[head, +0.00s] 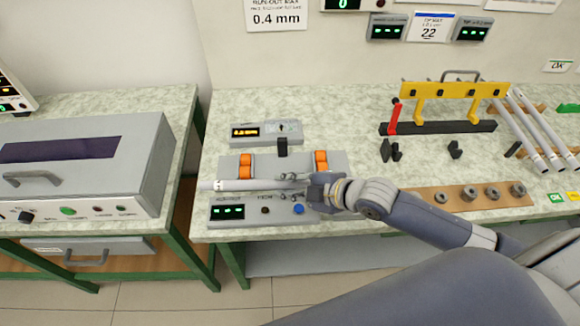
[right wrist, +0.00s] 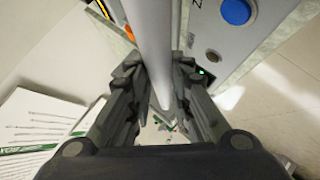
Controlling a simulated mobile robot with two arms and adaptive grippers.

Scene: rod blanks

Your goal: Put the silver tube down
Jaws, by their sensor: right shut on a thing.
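The silver tube (head: 240,185) lies level, left to right, in front of the two orange rollers of a grey run-out gauge (head: 340,160). Its left end sticks out past the gauge's left side. My right gripper (head: 310,188) is shut on the tube near its right end. In the right wrist view the tube (right wrist: 152,45) runs between the two dark fingers (right wrist: 155,95). I cannot tell whether the tube touches the gauge. My left gripper is not in view.
A control panel with a blue button (head: 299,209) sits just below the tube. A small display box (head: 266,132) stands behind. A brown strip (head: 430,200) holds several rings.

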